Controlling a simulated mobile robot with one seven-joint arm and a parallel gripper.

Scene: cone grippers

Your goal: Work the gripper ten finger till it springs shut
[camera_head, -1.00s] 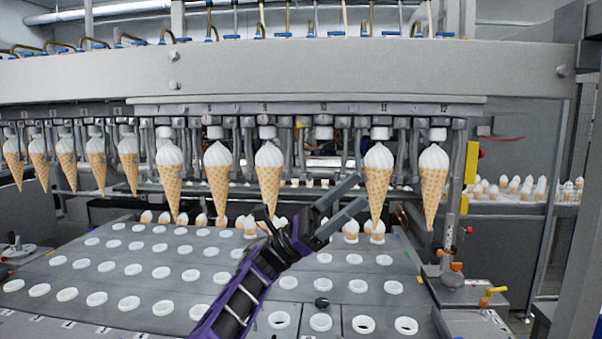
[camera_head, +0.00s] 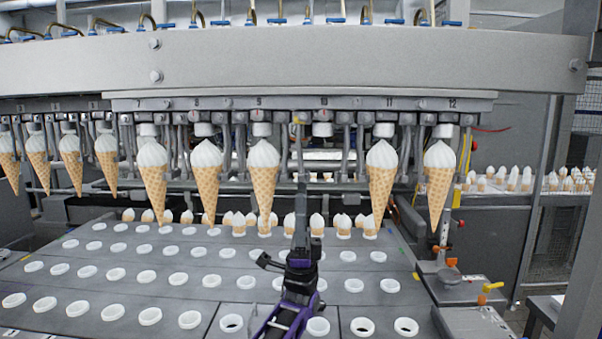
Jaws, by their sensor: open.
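Gripper ten (camera_head: 323,130) hangs under the rail at the number 10, with a white cup on top and no cone in it. Thin grey rods hang on either side; I cannot tell which is its finger or how far it is swung. My gripper (camera_head: 301,190) points upward below and a little left of gripper ten, its jaws seen nearly edge-on. It is open and empty. Its tips show just under the rods between nine and ten; whether they touch anything is unclear.
Cones hang close by at nine (camera_head: 264,185) and eleven (camera_head: 381,180), with another at twelve (camera_head: 439,185). The numbered rail (camera_head: 400,104) runs above. A grey plate (camera_head: 110,258) with rows of white rings lies below, small cones along its far edge.

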